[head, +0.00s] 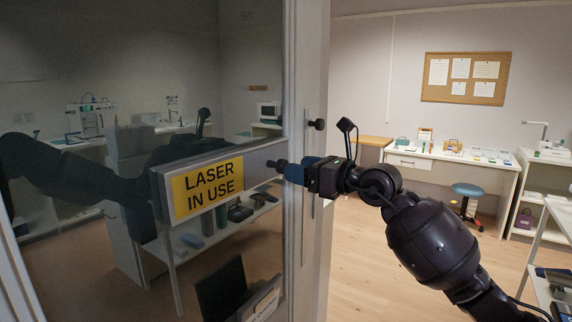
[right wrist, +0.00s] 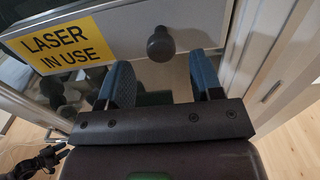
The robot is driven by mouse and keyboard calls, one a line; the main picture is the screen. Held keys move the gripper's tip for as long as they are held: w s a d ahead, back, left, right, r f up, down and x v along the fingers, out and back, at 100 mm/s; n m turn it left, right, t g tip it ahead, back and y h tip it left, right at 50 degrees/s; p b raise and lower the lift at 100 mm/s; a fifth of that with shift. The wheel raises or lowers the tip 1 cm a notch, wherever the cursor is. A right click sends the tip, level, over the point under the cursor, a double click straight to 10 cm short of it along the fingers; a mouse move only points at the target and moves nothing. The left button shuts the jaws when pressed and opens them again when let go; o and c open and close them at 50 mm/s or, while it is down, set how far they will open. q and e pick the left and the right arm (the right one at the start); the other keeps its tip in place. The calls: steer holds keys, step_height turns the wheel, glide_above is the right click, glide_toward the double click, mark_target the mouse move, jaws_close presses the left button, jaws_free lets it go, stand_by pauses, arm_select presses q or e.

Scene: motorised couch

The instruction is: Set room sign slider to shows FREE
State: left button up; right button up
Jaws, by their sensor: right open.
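The room sign (head: 207,187) is a pale frame on the glass, with a yellow panel that reads LASER IN USE; it also shows in the right wrist view (right wrist: 65,46). A dark round slider knob (right wrist: 160,44) sticks out of the pale strip to the right of the yellow panel. My right gripper (head: 287,170) is at the right end of the sign. In the right wrist view its two blue fingers (right wrist: 160,65) are open and empty. The knob lies ahead of the gap between them, with no clear contact.
A door frame post (head: 308,110) with a small dark knob (head: 317,124) stands just beside my right gripper. The glass shows reflections of my arm. Behind to the right are a white desk (head: 435,160), a blue stool (head: 468,190) and a corkboard (head: 465,78). Open floor lies between.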

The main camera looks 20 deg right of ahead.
mark_target(276, 165)
steer(key=x, duration=0.4)
steer(key=shift+w+a, duration=0.1)
jaws_close()
stand_by(0.3)
